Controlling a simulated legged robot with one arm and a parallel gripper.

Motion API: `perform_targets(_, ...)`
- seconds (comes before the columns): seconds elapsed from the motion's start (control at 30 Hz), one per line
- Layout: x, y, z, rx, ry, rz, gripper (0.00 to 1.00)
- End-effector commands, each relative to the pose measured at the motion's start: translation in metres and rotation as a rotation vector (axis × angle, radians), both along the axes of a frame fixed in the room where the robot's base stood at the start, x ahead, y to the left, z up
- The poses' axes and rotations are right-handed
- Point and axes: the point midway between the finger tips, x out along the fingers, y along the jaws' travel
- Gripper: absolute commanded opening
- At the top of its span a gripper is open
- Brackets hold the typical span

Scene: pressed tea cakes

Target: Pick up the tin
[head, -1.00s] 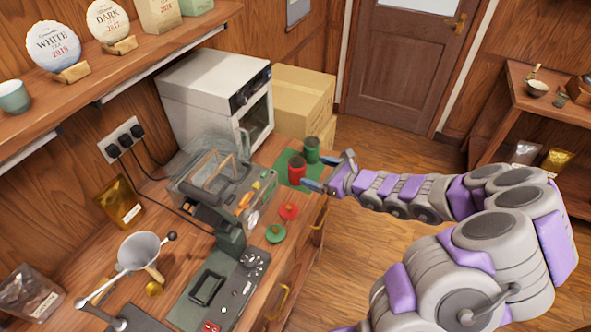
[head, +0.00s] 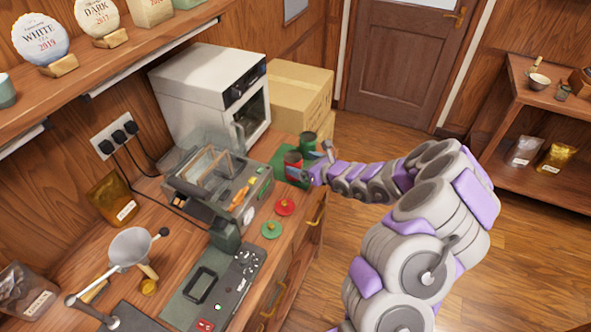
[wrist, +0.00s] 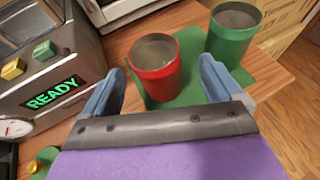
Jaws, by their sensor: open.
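A red tin (wrist: 155,72), open at the top, stands upright on a green mat (wrist: 183,98) near the counter's edge. A green tin (wrist: 233,34) stands just behind it to the right in the wrist view. In the head view the red tin (head: 292,165) is partly hidden by my gripper, and the green tin (head: 308,142) is behind it. My gripper (wrist: 163,88) is open, its two blue fingers on either side of the red tin. The left finger is apart from the tin; whether the right one touches it I cannot tell.
A machine with a READY display (wrist: 52,91) stands close to the left of my gripper. A red lid (head: 284,207) and a green lid (head: 271,229) lie on the counter. A white oven (head: 212,92) and cardboard boxes (head: 298,95) are behind. Open floor lies right.

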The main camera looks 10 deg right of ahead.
Motion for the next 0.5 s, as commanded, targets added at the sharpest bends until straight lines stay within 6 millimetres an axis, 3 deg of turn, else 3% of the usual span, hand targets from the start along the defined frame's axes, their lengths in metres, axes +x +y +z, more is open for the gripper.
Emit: perform_targets(0.5, 0.035, 0.02, -0.016, -0.003, 0.001, 0.003, 0.93)
